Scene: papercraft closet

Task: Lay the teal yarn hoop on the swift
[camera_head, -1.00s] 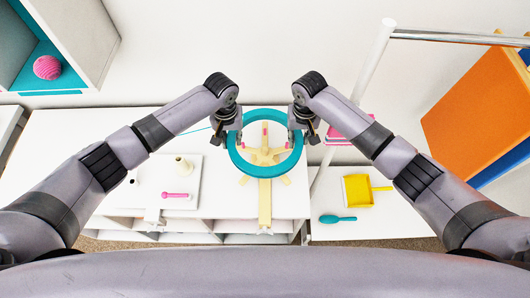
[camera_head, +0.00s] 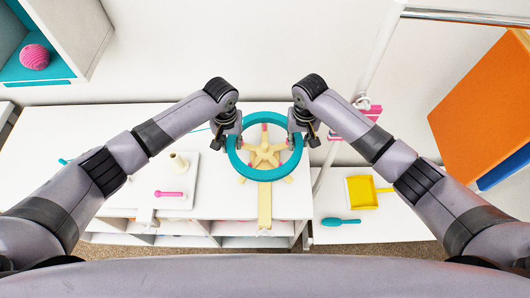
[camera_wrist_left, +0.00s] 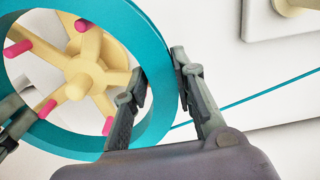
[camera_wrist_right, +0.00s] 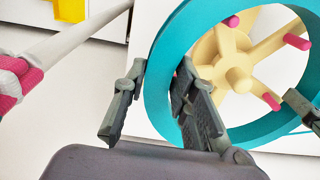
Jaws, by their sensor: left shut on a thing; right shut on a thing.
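The teal yarn hoop (camera_head: 264,117) is held level between my two grippers, over the swift. The swift (camera_head: 263,155) is a pale yellow star of arms with pink pegs on a yellow beam. Its hub and pegs show inside the hoop; some arm ends pass under the ring. The gap in height between them is unclear. My left gripper (camera_head: 233,140) is shut on the hoop's left side; in the left wrist view its fingers (camera_wrist_left: 160,78) pinch the ring wall. My right gripper (camera_head: 297,138) is shut on the right side, with fingers (camera_wrist_right: 158,82) either side of the wall.
A white bench (camera_head: 100,130) carries the swift and a board with a cream cone (camera_head: 178,161) and pink peg (camera_head: 169,194). A thin teal strand (camera_wrist_left: 255,97) runs off from the hoop. A yellow dustpan (camera_head: 361,193), teal brush (camera_head: 340,221) and metal pole (camera_head: 383,50) stand right.

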